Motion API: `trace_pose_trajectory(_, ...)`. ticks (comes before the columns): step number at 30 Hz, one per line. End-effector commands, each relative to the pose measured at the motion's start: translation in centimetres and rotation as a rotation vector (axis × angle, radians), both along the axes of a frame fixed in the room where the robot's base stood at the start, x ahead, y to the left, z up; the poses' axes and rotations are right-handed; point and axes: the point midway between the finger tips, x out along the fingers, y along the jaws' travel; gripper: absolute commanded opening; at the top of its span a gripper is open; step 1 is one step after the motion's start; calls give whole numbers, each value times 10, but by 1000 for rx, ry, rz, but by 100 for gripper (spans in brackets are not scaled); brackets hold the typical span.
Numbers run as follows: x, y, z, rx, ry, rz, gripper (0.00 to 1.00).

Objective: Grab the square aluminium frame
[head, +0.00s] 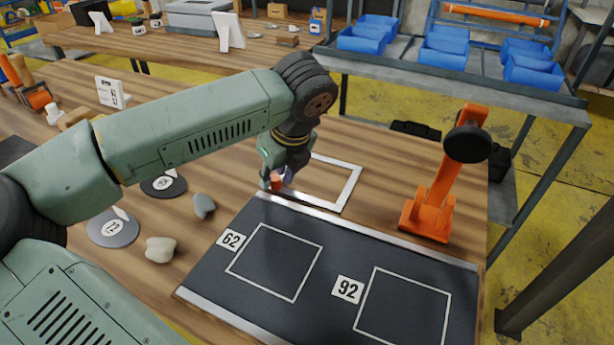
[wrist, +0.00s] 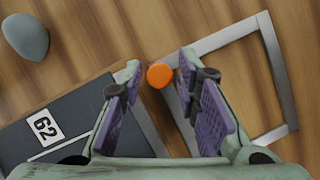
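The square aluminium frame (head: 351,187) lies flat on the wooden table, just behind the dark mat. In the wrist view the frame (wrist: 278,75) is on the right, its near-left part hidden behind a finger. My gripper (head: 277,179) points down over the frame's left side. In the wrist view its purple-padded fingers (wrist: 160,85) are apart, with the right finger over the frame's left bar. A small orange round-topped object (wrist: 160,75) shows between the fingertips; in the head view the orange object (head: 276,183) is beside the gripper tip. I cannot tell whether they touch.
The dark mat (head: 330,252) with outlined squares 62 and 92 lies in front. An orange arm-like stand (head: 436,195) is at the right. Bare table lies between frame and stand.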

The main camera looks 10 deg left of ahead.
Motion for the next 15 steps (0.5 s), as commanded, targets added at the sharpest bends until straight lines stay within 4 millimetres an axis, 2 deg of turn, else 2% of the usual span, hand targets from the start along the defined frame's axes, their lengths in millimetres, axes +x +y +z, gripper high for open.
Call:
trace_pose_trajectory(2,0,0,0,0,0,0,29)
trace_pose_trajectory(15,0,0,0,0,0,0,0)
